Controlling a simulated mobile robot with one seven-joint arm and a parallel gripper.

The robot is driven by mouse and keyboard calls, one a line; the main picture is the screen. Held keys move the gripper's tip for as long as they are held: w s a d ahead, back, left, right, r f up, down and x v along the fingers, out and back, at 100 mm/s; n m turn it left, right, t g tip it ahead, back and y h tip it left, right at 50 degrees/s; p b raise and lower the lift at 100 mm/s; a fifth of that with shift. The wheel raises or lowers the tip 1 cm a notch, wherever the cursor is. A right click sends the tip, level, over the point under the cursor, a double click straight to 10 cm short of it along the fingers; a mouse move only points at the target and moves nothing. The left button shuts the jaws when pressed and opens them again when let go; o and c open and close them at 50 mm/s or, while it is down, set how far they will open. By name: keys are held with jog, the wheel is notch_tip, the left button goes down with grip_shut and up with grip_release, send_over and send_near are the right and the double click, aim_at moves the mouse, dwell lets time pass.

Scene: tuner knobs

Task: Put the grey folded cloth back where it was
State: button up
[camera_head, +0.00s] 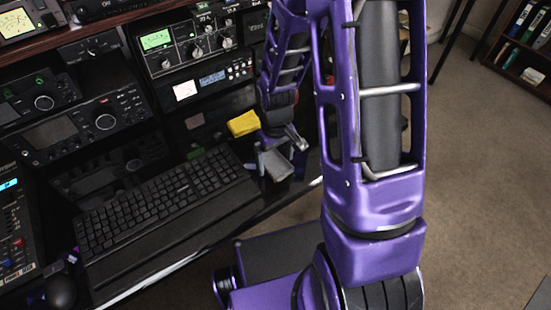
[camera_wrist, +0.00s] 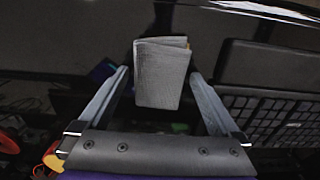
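The grey folded cloth (camera_head: 277,164) is by the desk's front edge, just right of the keyboard, under my gripper (camera_head: 278,150). In the wrist view the cloth (camera_wrist: 161,73) lies between and slightly beyond the two fingertips of my gripper (camera_wrist: 158,75). The fingers are spread wide. A dark gap shows at the cloth's left side; its right edge is close to the right fingertip, and I cannot tell whether they touch. Whether the cloth rests on the desk is also unclear.
A yellow folded item (camera_head: 243,123) lies behind the gripper on the desk. The black keyboard (camera_head: 165,202) is left of the cloth. Radio units (camera_head: 195,45) stand at the back and left. Open carpet (camera_head: 470,190) lies to the right.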

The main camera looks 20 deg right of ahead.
aim_at(276, 161)
jog(key=shift+r, duration=0.15)
notch_tip(276, 161, up, 12)
jog(key=p, duration=0.2)
jog(key=shift+p, duration=0.4)
dwell(0.3)
